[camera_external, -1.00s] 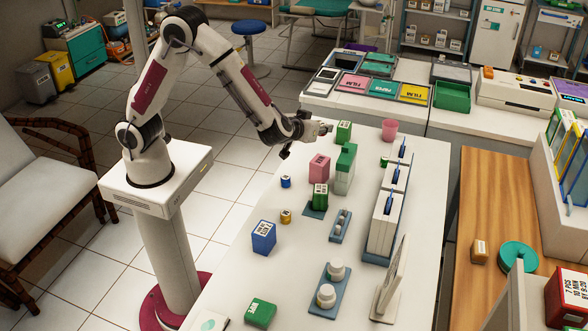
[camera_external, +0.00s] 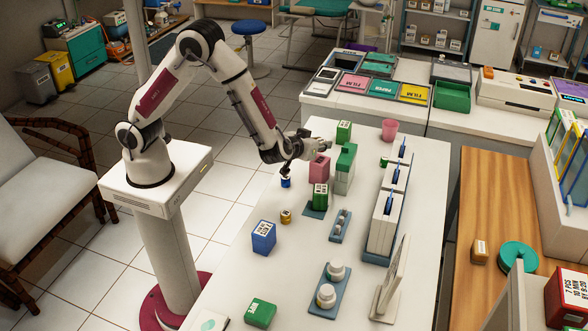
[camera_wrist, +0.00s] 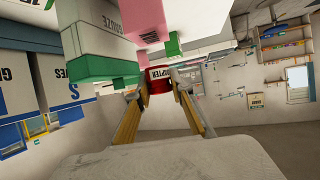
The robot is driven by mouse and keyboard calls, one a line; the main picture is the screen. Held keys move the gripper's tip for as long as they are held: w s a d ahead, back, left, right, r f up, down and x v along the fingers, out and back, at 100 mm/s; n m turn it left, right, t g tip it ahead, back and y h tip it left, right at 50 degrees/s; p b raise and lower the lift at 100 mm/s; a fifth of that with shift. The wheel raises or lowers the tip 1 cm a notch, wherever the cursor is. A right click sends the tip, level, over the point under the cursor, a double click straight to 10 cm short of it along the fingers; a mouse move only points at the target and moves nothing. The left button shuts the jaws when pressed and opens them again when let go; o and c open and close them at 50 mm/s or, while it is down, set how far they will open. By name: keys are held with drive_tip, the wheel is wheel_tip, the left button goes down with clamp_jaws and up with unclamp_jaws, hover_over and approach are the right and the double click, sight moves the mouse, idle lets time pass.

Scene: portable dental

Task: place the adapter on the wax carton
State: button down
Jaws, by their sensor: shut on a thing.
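My gripper (camera_external: 303,146) is above the table's left side, close to the pink carton (camera_external: 318,168), slightly above and left of it. In the wrist view my gripper (camera_wrist: 160,88) is shut on the adapter (camera_wrist: 159,80), a small red item with a white label, partly hidden by the fingers. The adapter cannot be made out in the external view. I cannot read which carton is the wax carton; the pink carton also shows at the top of the wrist view (camera_wrist: 146,12). A blue carton (camera_external: 264,237) and a green carton (camera_external: 261,313) stand farther forward.
A green-topped white box (camera_external: 344,178) stands right of the pink carton, with a green carton on a dark mat (camera_external: 320,197) in front. Tall white boxes (camera_external: 383,225) line the right. A small blue jar (camera_external: 286,182) and orange jar (camera_external: 286,217) stand left.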

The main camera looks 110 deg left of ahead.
sight(320, 160)
drive_tip(key=shift+f, duration=1.85)
drive_tip(key=shift+f, duration=0.1)
drive_tip(key=c, duration=1.8)
unclamp_jaws()
drive_tip(key=shift+v, duration=6.05)
drive_tip(key=shift+w, duration=0.1)
